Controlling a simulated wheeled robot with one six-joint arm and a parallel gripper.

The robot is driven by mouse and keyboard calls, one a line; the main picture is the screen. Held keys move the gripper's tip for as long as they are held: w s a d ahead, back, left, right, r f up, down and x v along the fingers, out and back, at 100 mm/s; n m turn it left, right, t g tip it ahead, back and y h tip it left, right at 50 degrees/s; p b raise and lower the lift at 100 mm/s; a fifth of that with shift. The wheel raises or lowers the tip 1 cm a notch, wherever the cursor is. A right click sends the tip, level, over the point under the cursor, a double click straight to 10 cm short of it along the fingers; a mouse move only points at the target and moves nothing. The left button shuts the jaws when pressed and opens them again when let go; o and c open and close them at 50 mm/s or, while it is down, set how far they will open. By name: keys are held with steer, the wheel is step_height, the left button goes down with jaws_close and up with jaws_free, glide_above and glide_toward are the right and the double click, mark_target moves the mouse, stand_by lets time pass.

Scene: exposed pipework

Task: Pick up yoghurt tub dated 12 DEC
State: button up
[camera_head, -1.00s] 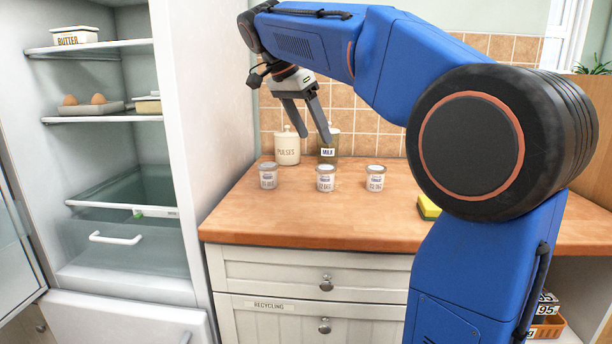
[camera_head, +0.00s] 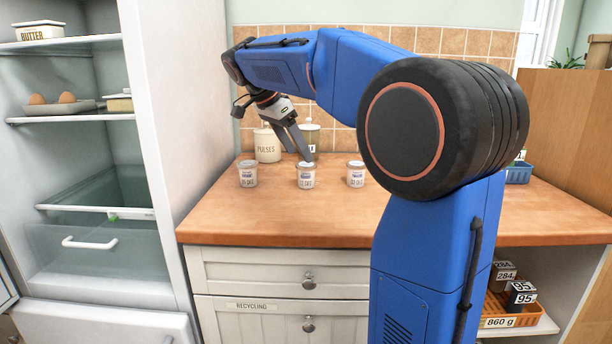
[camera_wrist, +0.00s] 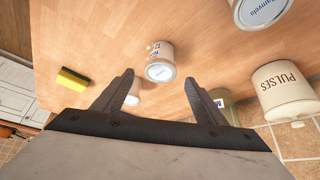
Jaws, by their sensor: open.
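My gripper (camera_head: 298,156) is open, pointing down just above and behind the middle tub. In the wrist view my gripper (camera_wrist: 159,78) has one tub (camera_wrist: 160,62) showing between and beyond its fingertips.
A yellow sponge (camera_wrist: 73,79) lies on the worktop (camera_head: 260,220), whose front is clear. An open fridge (camera_head: 85,150) is left. A blue basket (camera_head: 518,173) is right.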

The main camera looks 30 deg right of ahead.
mark_target(306, 165)
steer(key=shift+x, duration=3.25)
steer(key=shift+d, duration=0.1)
steer(key=c, duration=1.1)
steer(key=shift+o, duration=0.2)
steer(key=shift+r, duration=0.15)
